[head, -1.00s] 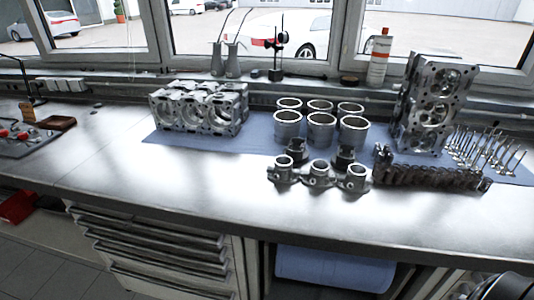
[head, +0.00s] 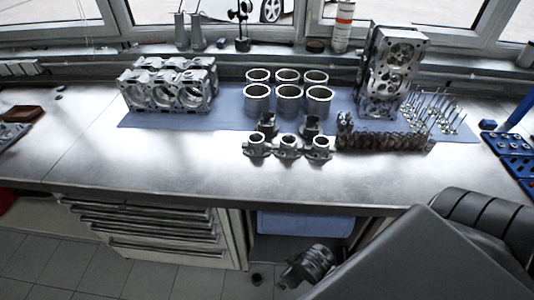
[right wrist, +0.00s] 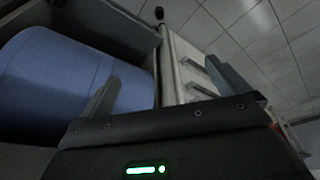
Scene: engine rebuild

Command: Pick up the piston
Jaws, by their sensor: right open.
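Two dark, piston-like parts stand on the bench: a left one (head: 267,124) and a right one (head: 310,126). They are between the cylinder liners and a row of three ringed metal parts (head: 287,146). A small dark round object (head: 257,279) lies on the floor in front of the cabinet; I cannot tell what it is. My right gripper (head: 308,266) is low in front of the bench, below its edge and away from the parts. The right wrist view shows its two fingers apart and empty (right wrist: 165,88). My left gripper is out of view.
An engine block (head: 170,90), several liners (head: 258,98), a cylinder head (head: 388,75), a dark shaft-like part (head: 385,140) and several valves (head: 440,112) stand on the blue mat. A blue bin (head: 300,225) sits under the bench. The bench front is clear.

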